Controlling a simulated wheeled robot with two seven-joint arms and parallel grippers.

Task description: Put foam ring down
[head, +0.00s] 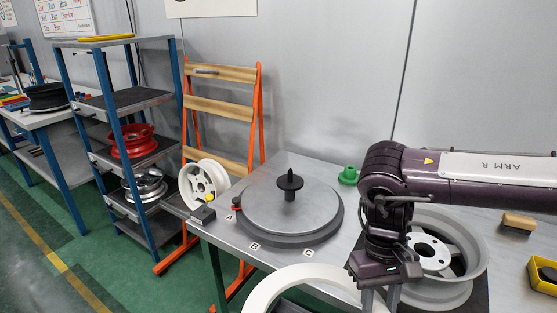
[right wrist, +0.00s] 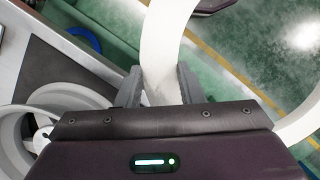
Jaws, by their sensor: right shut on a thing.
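The foam ring is a large white ring (head: 262,295) at the bottom of the head view, partly cut off by the frame. My right gripper (head: 380,298) is shut on its right side. In the right wrist view the foam ring (right wrist: 160,50) passes between the two fingers of the right gripper (right wrist: 160,88), which press on either side of it. The ring is held in the air in front of the table's front edge, with green floor behind it in the wrist view. My left gripper is not in view.
A round grey turntable with a black spindle (head: 290,184) stands on the table (head: 350,237). A grey wheel (head: 455,245) lies right, beneath my arm. A green piece (head: 348,175), a wooden block (head: 519,222) and a yellow bin (head: 541,274) are nearby. Shelves with wheels (head: 135,142) stand left.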

